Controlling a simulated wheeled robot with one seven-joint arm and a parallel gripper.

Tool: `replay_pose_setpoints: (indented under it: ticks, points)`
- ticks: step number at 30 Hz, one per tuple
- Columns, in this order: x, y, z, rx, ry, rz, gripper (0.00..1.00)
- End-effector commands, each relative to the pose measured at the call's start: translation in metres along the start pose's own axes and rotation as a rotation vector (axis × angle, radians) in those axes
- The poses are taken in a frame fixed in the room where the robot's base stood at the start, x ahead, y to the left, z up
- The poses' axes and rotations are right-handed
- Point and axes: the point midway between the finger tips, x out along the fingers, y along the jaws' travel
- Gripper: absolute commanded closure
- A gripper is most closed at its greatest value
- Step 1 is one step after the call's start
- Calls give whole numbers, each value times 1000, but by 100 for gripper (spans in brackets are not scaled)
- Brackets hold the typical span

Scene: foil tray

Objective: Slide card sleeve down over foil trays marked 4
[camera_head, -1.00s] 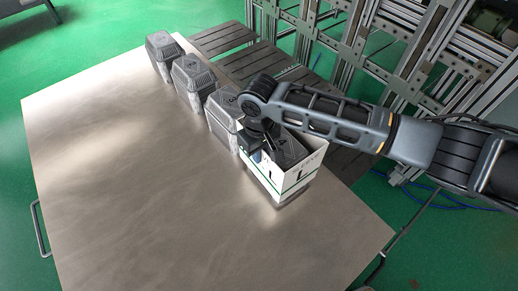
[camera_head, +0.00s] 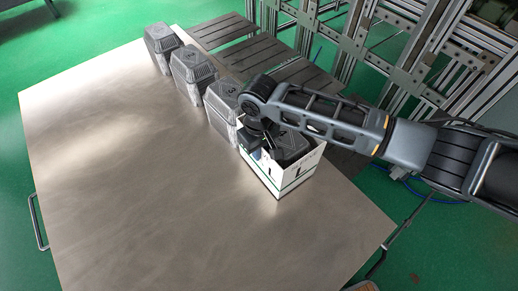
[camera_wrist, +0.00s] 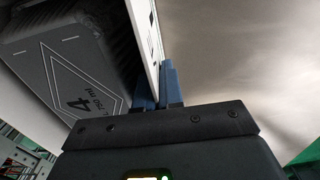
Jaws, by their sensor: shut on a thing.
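The white card sleeve (camera_head: 291,184) with a green stripe stands upright around the foil trays marked 4 (camera_head: 290,146), at the near end of the row. The black lid of these trays shows inside the sleeve and rises slightly above its rim. The sleeve's lower edge appears at or close to the table. My gripper (camera_head: 262,147) is at the sleeve's far-left wall, partly hidden by my arm. In the wrist view, its blue fingers (camera_wrist: 164,86) are shut on the white sleeve wall (camera_wrist: 146,38), beside the lid with the printed 4 (camera_wrist: 75,88).
Three other dark-lidded tray stacks stand in a row behind, the nearest (camera_head: 222,100) close to the sleeve, then the middle one (camera_head: 192,70) and the farthest (camera_head: 163,45). The metal table (camera_head: 130,170) is clear at left and in front. A slatted rack (camera_head: 290,65) lies beyond.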

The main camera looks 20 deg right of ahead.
Motion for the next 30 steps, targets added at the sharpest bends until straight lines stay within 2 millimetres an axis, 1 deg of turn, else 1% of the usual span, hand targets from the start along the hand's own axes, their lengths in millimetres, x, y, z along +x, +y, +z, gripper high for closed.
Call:
replay_pose_setpoints:
  ticks: [1, 5, 6, 15, 24, 26, 30]
  points:
    - [10, -1, 3, 0, -7, 2, 100]
    - [11, -1, 4, -1, -7, 2, 100]
    - [11, -1, 4, -1, -7, 2, 92]
    - [12, -1, 4, -1, -7, 2, 63]
    - [9, 0, 4, 0, -7, 4, 63]
    - [4, 0, 4, 0, -7, 4, 63]
    - [-20, -1, 3, -1, -2, 0, 63]
